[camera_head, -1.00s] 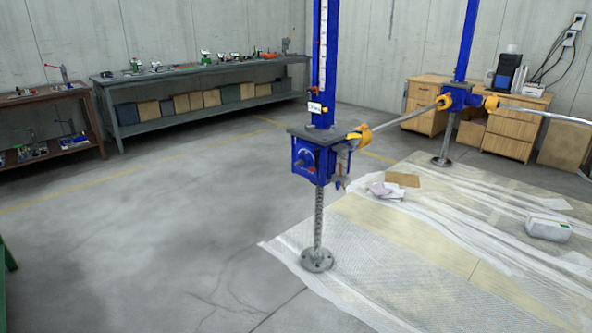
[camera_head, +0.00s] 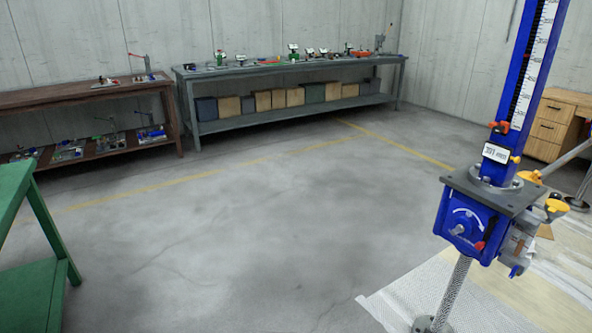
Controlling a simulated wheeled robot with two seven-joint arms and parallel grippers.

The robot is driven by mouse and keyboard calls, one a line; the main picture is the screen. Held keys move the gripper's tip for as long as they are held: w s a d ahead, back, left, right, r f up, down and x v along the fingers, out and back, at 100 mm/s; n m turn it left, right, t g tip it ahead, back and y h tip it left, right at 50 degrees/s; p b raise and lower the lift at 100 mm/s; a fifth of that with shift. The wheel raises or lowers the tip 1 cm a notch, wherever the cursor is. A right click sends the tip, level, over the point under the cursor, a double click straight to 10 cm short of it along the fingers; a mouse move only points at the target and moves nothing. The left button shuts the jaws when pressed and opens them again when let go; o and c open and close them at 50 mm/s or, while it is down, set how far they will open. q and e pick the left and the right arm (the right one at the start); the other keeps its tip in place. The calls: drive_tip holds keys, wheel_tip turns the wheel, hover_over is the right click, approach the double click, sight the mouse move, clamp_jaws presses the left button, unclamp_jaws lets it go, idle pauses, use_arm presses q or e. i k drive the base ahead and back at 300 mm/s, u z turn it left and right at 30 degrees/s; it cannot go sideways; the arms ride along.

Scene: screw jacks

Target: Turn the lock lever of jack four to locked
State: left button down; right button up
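A blue screw jack (camera_head: 467,218) stands at the right in the head view, on a threaded steel post with a round foot. Its blue box has a front dial with a white arc, a pale knob at its centre and a small red-tipped lever (camera_head: 479,245) low on the right. A tall blue column with a white scale (camera_head: 535,65) rises above a grey plate. The small label (camera_head: 496,153) on the column is too small to read, so I cannot tell the jack's number. Neither of my grippers is in view.
A green bench (camera_head: 30,245) stands at the left edge. A brown shelf (camera_head: 90,95) and a long grey workbench (camera_head: 290,67) with tools and boxes line the back wall. Wooden drawers (camera_head: 553,125) stand at the right. The middle floor is open; white sheeting (camera_head: 415,290) lies under the jack.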

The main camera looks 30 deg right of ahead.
sight(493, 220)
drive_tip(key=z, duration=0.3)
drive_tip(key=i, duration=1.75)
drive_tip(key=z, duration=1.7)
drive_tip(key=i, duration=0.65)
drive_tip(key=z, duration=0.6)
